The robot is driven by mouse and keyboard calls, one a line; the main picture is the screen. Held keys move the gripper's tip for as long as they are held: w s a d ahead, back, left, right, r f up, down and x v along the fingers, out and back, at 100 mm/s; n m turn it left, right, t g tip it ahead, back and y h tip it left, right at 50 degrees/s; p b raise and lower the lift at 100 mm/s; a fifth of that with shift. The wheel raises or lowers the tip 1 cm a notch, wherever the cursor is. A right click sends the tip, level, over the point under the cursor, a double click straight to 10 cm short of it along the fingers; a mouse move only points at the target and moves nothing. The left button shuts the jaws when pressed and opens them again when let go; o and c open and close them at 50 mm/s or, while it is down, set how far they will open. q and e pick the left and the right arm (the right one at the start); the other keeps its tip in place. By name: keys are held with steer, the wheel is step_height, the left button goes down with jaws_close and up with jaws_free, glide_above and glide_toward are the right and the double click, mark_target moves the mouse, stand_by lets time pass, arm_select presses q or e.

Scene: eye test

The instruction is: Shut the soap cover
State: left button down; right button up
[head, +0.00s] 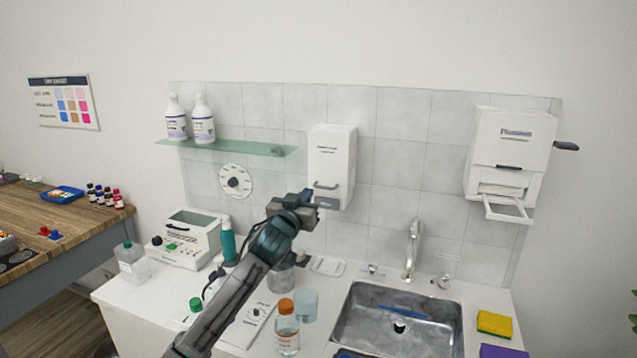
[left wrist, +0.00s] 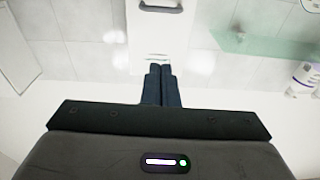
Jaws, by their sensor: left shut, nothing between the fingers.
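A white wall-mounted box with a grey handle, probably the soap dispenser (head: 332,158), hangs on the tiles in the middle of the head view; its label is too small to read. Its front with the handle also shows at the top of the left wrist view (left wrist: 160,24). The front cover looks nearly flush; I cannot tell if it is fully closed. My left gripper (head: 314,205) is at the box's lower left edge, just below the handle. Its fingers (left wrist: 161,68) are together and empty in the left wrist view. I cannot tell whether they touch the box. My right gripper is not in view.
A glass shelf (head: 230,147) with two bottles is left of the box. A second white dispenser (head: 510,150) with a protruding lower tray hangs at right. Below are a sink (head: 352,330), faucet (head: 412,250), an orange-capped bottle (head: 287,330) and a white device (head: 188,240).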

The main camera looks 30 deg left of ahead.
mark_target(323, 188)
arm_select(q)
steer(key=w+a+f+p, duration=0.1)
steer(key=w+p, duration=0.3)
steer(key=w, duration=0.5)
steer(key=shift+a+f, duration=0.4)
steer(key=shift+a, duration=0.25)
steer(key=shift+w, duration=0.1)
steer(key=f+b, duration=0.1)
steer(key=b, duration=0.1)
steer(key=w+f+b, duration=0.1)
steer(key=b, duration=0.2)
steer(key=shift+w+a+t, duration=0.1)
steer(key=shift+a+t, duration=0.1)
steer(key=shift+t, duration=0.2)
steer(key=shift+r+b, duration=0.3)
steer(key=shift+b, duration=0.25)
